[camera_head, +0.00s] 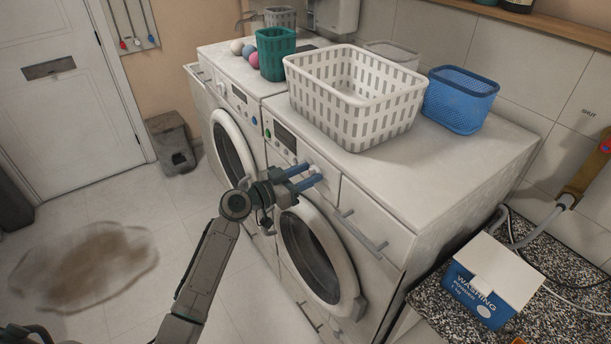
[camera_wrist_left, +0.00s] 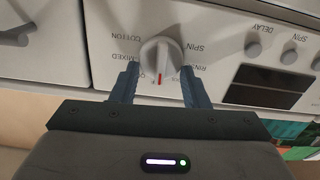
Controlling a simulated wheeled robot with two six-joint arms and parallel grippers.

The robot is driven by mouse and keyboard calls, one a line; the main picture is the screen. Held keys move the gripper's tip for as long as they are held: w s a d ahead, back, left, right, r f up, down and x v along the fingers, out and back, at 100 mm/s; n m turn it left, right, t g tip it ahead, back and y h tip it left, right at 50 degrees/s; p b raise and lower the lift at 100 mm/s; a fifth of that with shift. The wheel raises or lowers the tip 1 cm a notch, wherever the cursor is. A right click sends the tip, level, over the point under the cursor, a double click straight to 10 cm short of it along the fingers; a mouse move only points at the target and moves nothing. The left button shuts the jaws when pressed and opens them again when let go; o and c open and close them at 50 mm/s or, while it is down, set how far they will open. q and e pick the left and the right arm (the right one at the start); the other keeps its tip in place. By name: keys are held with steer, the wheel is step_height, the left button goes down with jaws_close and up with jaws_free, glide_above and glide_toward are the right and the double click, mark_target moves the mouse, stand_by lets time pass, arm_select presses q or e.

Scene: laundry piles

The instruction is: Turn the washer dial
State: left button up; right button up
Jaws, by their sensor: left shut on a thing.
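The washer dial (camera_wrist_left: 161,56) is a round light-grey knob on the white control panel, with a red mark pointing down in the left wrist view. Labels such as COTTON, MIXED, SPIN and RINSE surround it. My left gripper (camera_wrist_left: 159,88) has one blue finger on each side of the knob and is shut on it. In the head view my left gripper (camera_head: 312,174) reaches the panel of the nearer washer (camera_head: 378,215), above its round door, and largely hides the dial. My right gripper is not in view.
A white laundry basket (camera_head: 375,125), a blue basket (camera_head: 458,108) and a green basket (camera_head: 273,62) stand on the machines. A second machine (camera_head: 222,105) stands beyond. A washing powder box (camera_head: 487,280) sits on the speckled counter at right. The floor at left has a brown stain (camera_head: 85,265).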

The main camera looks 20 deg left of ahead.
arm_select(q)
steer(key=n+p, duration=0.1)
steer(key=n, duration=0.6)
steer(key=f+n, duration=0.1)
steer(key=n, duration=0.7)
steer(key=n+p, duration=0.1)
steer(key=n, duration=0.7)
steer(key=shift+w+a+f+p, duration=0.25)
steer(key=shift+a+f+p, duration=0.05)
steer(key=shift+a+f, duration=0.1)
stand_by(0.3)
steer(key=o, duration=1)
steer(key=shift+c, duration=0.2)
